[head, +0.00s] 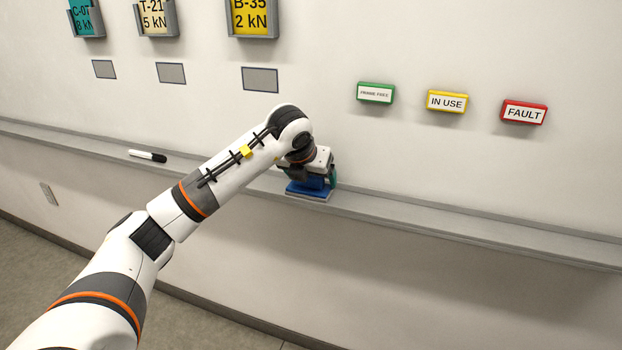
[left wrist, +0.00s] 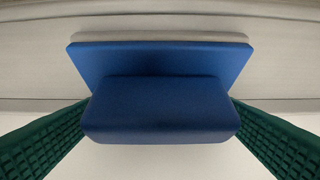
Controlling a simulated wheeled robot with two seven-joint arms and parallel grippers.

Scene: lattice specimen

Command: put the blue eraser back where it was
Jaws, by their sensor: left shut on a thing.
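The blue eraser (head: 311,190) is at the grey ledge along the wall, with its blue body and a paler layer underneath. My left gripper (head: 311,180) is over it, with its fingers on either side of the eraser's raised grip. In the left wrist view the eraser (left wrist: 160,105) fills the middle, between the two green ribbed finger pads. The left gripper is shut on it. The eraser looks level and at the ledge's surface; I cannot tell whether it touches it. My right gripper is not in view.
The grey ledge (head: 450,224) runs along the wall and is bare to the right. A marker (head: 147,156) lies on it at the left. Green (head: 376,93), yellow (head: 447,101) and red (head: 524,112) labelled blocks are on the wall above. Card holders hang at the upper left.

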